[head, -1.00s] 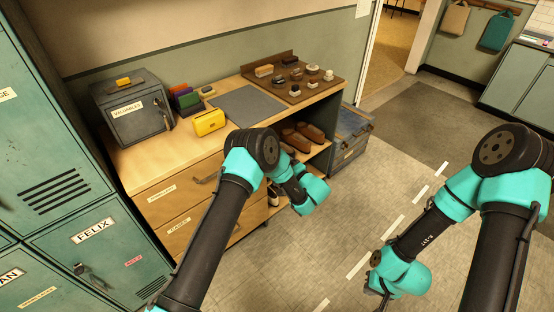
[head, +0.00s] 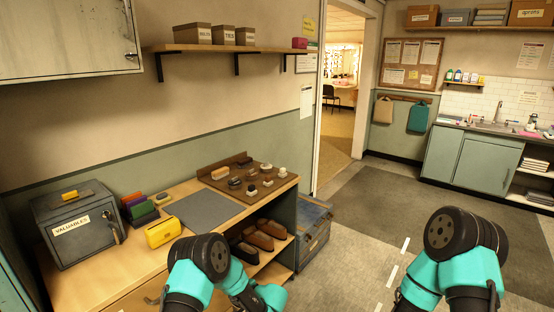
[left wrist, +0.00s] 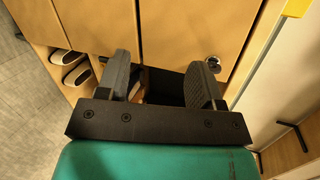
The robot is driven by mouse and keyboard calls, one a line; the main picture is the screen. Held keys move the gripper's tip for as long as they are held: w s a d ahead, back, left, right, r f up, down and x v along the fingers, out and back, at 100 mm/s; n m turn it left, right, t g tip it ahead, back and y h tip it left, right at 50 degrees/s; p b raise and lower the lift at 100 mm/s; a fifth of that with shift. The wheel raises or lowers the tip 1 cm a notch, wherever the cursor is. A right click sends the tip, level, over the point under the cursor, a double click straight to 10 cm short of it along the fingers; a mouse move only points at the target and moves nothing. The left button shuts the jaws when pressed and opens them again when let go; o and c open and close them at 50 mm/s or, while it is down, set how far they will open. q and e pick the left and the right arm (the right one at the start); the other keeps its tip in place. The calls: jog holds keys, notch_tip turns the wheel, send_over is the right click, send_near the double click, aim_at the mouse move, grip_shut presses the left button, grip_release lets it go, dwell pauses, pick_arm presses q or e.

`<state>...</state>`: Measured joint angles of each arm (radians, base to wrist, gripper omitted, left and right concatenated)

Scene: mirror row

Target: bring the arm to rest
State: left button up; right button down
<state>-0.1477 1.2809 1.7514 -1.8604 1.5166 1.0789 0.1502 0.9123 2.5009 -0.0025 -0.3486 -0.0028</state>
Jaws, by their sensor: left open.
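In the left wrist view my left gripper (left wrist: 163,82) is open, its two dark pads apart with nothing held between them. It hangs in front of the wooden cabinet front (left wrist: 195,28). In the head view my left arm (head: 205,262) is bent in front of the bench; its fingers are not visible there. My right arm (head: 455,240) shows at the lower right over the floor, and its gripper is out of the frame.
The wooden bench (head: 95,282) holds a grey valuables box (head: 78,228), a yellow case (head: 162,232), a grey mat (head: 205,209) and a brown rack (head: 213,185) of small items. Brown shoes (head: 258,241) sit on the shelf below. A blue-grey chest (head: 313,235) stands beside it. Floor (head: 385,205) at right is clear.

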pick_arm(q)
jog(key=s+a+f+g+h, duration=0.45)
jog(key=s+f+g, duration=0.25)
jog(key=s, duration=0.4)
jog(key=s+f+n+g+h, duration=0.3)
jog(key=s+h, duration=0.5)
jog(key=s, duration=0.7)
jog(key=s+a+r+n+t+h, duration=0.1)
jog(key=s+r+n+t+h, duration=0.3)
jog(key=s, duration=0.4)
jog(key=shift+a+r+n, duration=0.2)
jog(key=shift+r+n, duration=0.4)
jog(key=shift+n, duration=0.8)
